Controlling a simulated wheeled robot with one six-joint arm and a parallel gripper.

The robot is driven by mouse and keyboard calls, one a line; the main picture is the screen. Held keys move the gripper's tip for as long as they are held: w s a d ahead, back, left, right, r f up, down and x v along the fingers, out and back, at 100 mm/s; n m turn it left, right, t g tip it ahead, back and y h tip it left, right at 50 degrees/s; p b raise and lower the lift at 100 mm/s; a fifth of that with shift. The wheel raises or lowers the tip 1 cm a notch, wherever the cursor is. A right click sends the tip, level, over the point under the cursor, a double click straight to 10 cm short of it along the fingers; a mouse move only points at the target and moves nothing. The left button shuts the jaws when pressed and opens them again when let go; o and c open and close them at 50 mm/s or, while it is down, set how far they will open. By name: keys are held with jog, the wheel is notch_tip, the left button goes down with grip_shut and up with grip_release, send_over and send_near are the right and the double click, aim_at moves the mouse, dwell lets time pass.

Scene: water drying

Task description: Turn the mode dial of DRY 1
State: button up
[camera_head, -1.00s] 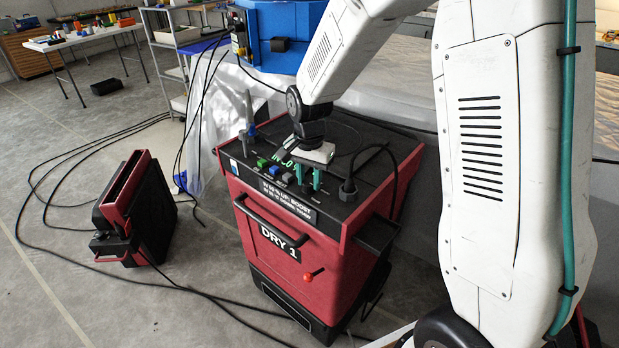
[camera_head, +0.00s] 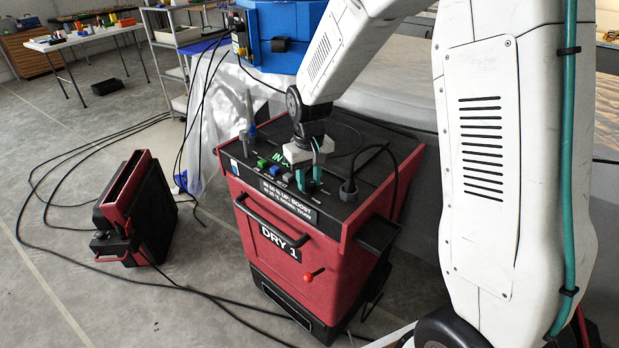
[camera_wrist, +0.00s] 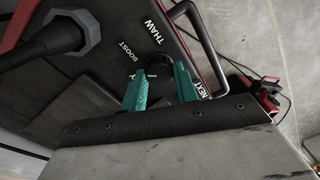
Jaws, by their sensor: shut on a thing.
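DRY 1 (camera_head: 280,245) is a red and black machine with a sloping black top panel. My gripper (camera_head: 309,180) has teal fingers and points down onto this panel near its front right. In the wrist view, my gripper (camera_wrist: 160,76) is shut on the round black mode dial (camera_wrist: 159,64), one finger on each side. The words THAW, BOOST and NEXT show around the dial. A small white mark lies close to the left finger. The dial's pointer is not clear. In the head view the fingers mostly hide the dial.
A black plug with a cable (camera_head: 348,188) stands on the panel right of my gripper. Green, blue and grey buttons (camera_head: 273,168) lie to its left. A front handle bar (camera_head: 270,222) juts out. A smaller red-black unit (camera_head: 135,210) and cables lie on the floor left.

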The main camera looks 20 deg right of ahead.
aim_at(309, 183)
jog(key=n, duration=0.6)
jog(key=shift+n, duration=0.3)
dwell(0.4)
jog(key=o, duration=1)
notch_tip(309, 183, up, 8)
jog(key=shift+f, duration=0.1)
